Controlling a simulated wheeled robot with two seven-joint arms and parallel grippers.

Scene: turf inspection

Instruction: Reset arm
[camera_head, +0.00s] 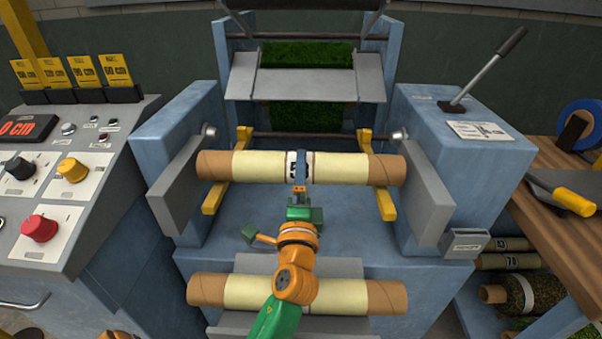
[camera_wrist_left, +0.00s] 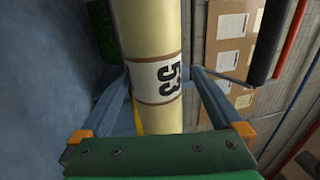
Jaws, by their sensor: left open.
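My left gripper (camera_head: 300,172), on the green and orange arm, is at the middle of the upper cardboard roll (camera_head: 345,167). In the left wrist view the gripper (camera_wrist_left: 160,75) is open, with one finger on each side of the roll (camera_wrist_left: 152,30) at its white label (camera_wrist_left: 160,80) reading 53. I cannot tell whether the fingers touch it. The roll lies level across two yellow brackets (camera_head: 386,200) between grey side plates. The gripper hides part of the label in the head view. My right gripper is not in view.
A lower roll (camera_head: 350,294) lies in front, partly behind my arm. A control panel (camera_head: 70,190) with red and yellow knobs stands left. A lever (camera_head: 487,70) rises on the right housing. A wooden shelf (camera_head: 545,160) with a yellow-handled tool (camera_head: 560,194) is farther right.

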